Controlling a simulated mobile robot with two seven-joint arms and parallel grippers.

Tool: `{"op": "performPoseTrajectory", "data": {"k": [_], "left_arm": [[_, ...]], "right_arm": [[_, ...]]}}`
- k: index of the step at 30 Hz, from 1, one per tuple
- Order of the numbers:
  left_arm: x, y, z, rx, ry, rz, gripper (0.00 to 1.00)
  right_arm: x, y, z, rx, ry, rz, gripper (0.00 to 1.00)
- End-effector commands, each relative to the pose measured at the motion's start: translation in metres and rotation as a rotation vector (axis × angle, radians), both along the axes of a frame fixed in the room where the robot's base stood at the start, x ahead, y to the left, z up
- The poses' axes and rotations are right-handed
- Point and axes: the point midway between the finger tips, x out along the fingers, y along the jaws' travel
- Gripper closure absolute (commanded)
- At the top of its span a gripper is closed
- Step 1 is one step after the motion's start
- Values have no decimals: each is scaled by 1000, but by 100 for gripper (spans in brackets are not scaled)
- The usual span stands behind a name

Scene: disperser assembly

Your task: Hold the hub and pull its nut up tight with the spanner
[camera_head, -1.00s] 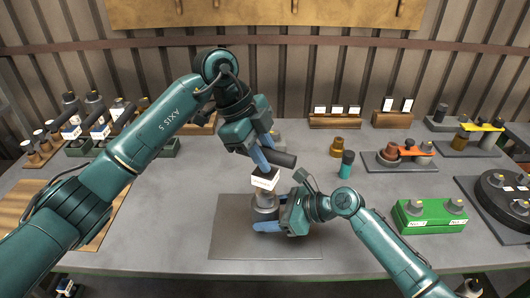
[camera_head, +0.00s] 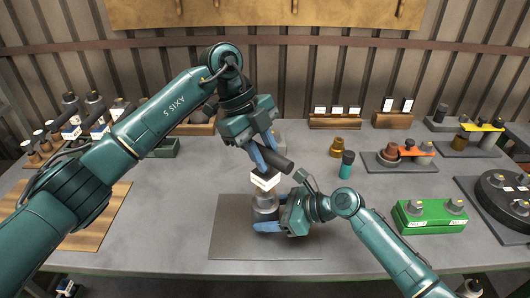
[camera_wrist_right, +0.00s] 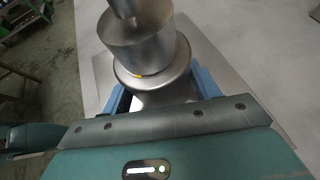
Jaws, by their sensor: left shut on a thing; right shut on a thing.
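The hub (camera_head: 265,204), a grey metal cylinder, stands upright over the mat in the head view. My right gripper (camera_head: 268,227) is shut around its lower part. The right wrist view shows the hub (camera_wrist_right: 153,75) between the blue fingers, with a narrower metal shaft rising from its top. My left gripper (camera_head: 263,157) is shut on a dark, thick-handled tool (camera_head: 280,163), apparently the spanner, directly above the hub. A white labelled block (camera_head: 265,181) sits between the tool and the hub. The nut cannot be made out; the contact there is hidden.
A grey mat (camera_head: 232,238) lies under the hub. Racks of parts stand at the left.

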Motion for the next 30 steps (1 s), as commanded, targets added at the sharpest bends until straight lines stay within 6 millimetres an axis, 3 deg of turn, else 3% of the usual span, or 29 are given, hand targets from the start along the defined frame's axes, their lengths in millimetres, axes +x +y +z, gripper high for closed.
{"op": "performPoseTrajectory", "data": {"k": [30], "left_arm": [[0,0,51,-2,-1,1,100]], "right_arm": [[0,0,1,1,-1,-1,77]]}}
